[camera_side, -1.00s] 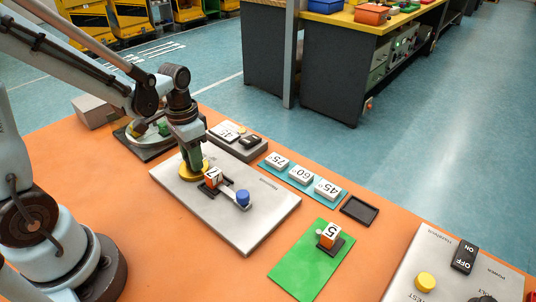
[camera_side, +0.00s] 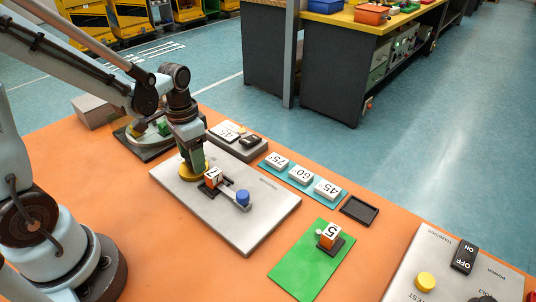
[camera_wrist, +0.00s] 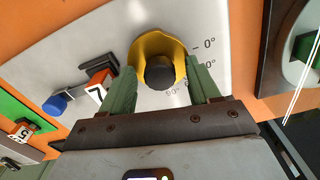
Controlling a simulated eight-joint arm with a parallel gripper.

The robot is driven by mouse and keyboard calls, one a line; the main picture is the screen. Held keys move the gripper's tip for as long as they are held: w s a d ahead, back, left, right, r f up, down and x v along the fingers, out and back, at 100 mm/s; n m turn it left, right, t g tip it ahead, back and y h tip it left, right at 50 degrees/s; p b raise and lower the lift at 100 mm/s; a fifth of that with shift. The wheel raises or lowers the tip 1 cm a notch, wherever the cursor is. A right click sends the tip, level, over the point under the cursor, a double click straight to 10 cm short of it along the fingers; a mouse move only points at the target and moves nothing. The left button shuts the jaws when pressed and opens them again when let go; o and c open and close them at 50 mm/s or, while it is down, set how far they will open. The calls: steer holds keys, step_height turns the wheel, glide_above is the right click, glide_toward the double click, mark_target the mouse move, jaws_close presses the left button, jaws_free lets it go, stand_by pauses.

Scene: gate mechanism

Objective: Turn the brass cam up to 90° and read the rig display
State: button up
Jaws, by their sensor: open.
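The brass cam (camera_side: 185,174) sits on the grey plate (camera_side: 250,236), below my gripper (camera_side: 191,158). In the wrist view the cam (camera_wrist: 152,43) carries a dark round knob (camera_wrist: 160,73). My gripper (camera_wrist: 161,68) is open, with one green finger on each side of the knob; contact is unclear. Angle marks show beside the cam, with 0° readable and others partly hidden. An orange block with a white 7 face (camera_side: 212,177) sits near the cam, beside a link with a blue knob (camera_side: 243,197). A grey box (camera_side: 240,138) behind bears a white number panel, too small to read surely.
Tiles marked 75, 60 and 45 lie on a teal strip (camera_side: 310,188), near an empty black tray (camera_side: 359,211). A green mat (camera_side: 298,272) holds a block marked 5 (camera_side: 329,235). A panel with an OFF/ON switch (camera_side: 464,257) stands at right. A round device stands at back left.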

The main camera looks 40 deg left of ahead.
step_height(320, 180, up, 12)
stand_by(0.6)
steer(key=s+d+f+n+t, duration=0.1)
steer(key=s+d+n+t, duration=0.1)
steer(key=d+t, duration=0.4)
steer(key=shift+s+d+f+t, duration=0.25)
steer(key=shift+f+t, duration=0.1)
steer(key=shift+t, duration=0.25)
stand_by(1.1)
